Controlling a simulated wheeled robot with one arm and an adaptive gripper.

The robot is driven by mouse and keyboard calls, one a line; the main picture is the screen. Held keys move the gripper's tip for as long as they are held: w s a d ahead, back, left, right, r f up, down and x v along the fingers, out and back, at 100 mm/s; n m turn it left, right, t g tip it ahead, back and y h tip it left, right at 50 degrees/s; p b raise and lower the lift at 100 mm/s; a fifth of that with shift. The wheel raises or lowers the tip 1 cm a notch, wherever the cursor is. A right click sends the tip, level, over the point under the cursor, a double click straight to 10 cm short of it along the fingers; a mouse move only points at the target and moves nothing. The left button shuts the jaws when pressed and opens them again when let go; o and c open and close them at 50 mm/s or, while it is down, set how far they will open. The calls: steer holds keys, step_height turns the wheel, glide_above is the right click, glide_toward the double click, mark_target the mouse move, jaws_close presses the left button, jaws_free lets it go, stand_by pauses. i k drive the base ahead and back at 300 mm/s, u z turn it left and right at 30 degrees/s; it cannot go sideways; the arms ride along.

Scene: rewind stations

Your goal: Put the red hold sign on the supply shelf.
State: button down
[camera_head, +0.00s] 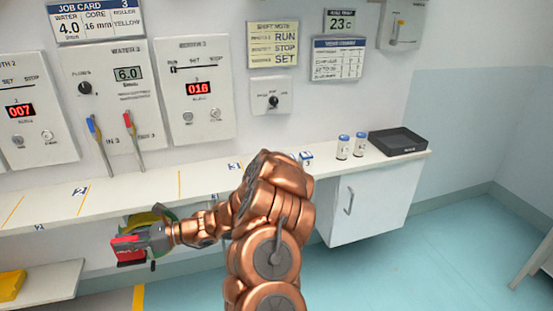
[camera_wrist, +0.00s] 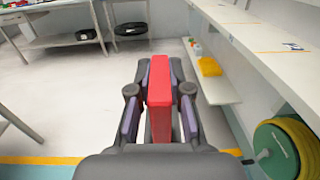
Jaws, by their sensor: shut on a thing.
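The red hold sign (camera_head: 127,242) is a small red block with a dark lower edge. My gripper (camera_head: 142,241) is shut on it, in the air in front of the long counter and below its top. In the wrist view the red sign (camera_wrist: 160,85) stands between the two fingers of my gripper (camera_wrist: 161,94). A low white shelf (camera_head: 52,283) at the lower left carries a yellow item. It also shows in the wrist view (camera_wrist: 222,92), right of the sign and apart from it, with small bottles at its far end. I cannot tell for certain that this is the supply shelf.
The long white counter (camera_head: 60,222) runs along the wall under several control panels. A yellow and green roll (camera_wrist: 283,148) is close on the right below the counter. A black tray (camera_head: 399,141) and two jars stand at the counter's right end. A far table (camera_wrist: 60,38) stands across open floor.

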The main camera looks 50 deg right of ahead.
mark_target(324, 161)
steer(key=z, duration=1.05)
steer(key=i, duration=0.1)
steer(key=z, duration=0.05)
